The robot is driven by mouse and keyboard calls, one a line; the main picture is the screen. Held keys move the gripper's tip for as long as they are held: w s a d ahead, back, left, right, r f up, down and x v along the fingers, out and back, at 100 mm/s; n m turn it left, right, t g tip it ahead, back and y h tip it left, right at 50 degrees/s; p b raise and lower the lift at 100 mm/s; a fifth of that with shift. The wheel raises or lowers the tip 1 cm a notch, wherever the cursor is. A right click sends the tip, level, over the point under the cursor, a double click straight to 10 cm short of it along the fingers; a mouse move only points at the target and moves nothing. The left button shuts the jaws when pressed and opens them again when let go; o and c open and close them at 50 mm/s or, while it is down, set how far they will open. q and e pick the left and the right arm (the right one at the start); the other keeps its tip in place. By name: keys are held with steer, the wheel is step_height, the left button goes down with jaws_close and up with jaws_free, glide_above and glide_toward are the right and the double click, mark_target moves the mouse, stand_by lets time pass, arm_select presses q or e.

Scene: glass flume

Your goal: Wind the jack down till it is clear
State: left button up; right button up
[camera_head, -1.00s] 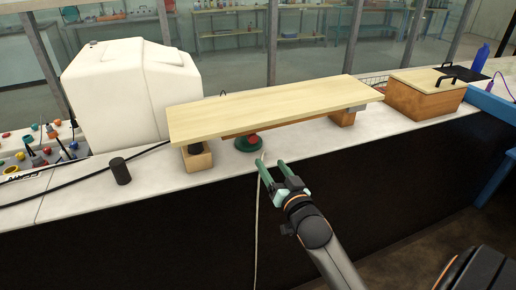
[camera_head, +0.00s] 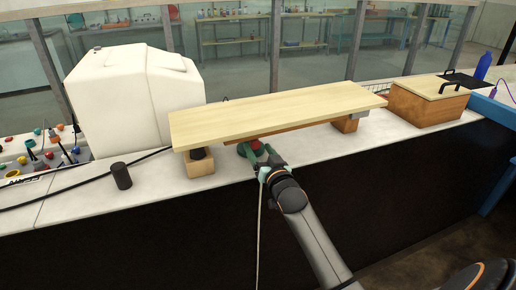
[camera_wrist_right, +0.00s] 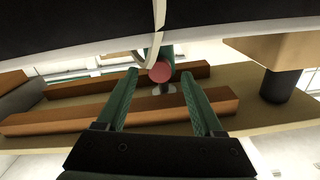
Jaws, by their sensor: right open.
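The jack (camera_head: 243,150) is a green body with a red round knob (camera_head: 257,146), standing on the bench under a pale wooden board (camera_head: 275,113). My right gripper (camera_head: 260,155) is at the jack, just in front of the board's near edge. In the wrist view the picture is upside down, and the red knob (camera_wrist_right: 160,72) shows between the tips of my two open green fingers (camera_wrist_right: 160,78). I cannot tell whether they touch it. The board's underside (camera_wrist_right: 255,118) shows there with its wooden battens. The jack's top is hidden by the board. My left gripper is out of view.
A wooden block (camera_head: 200,169) with a dark foot stands under the board's left end, another block (camera_head: 346,124) under its right. A white tank (camera_head: 130,95), a black cylinder (camera_head: 121,176) and a cable are at left. A lidded wooden box (camera_head: 428,100) stands right. A pale cord (camera_head: 259,225) hangs down the bench front.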

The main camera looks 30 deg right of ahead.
steer(key=shift+w+d, duration=0.15)
steer(key=shift+w, duration=0.5)
jaws_close()
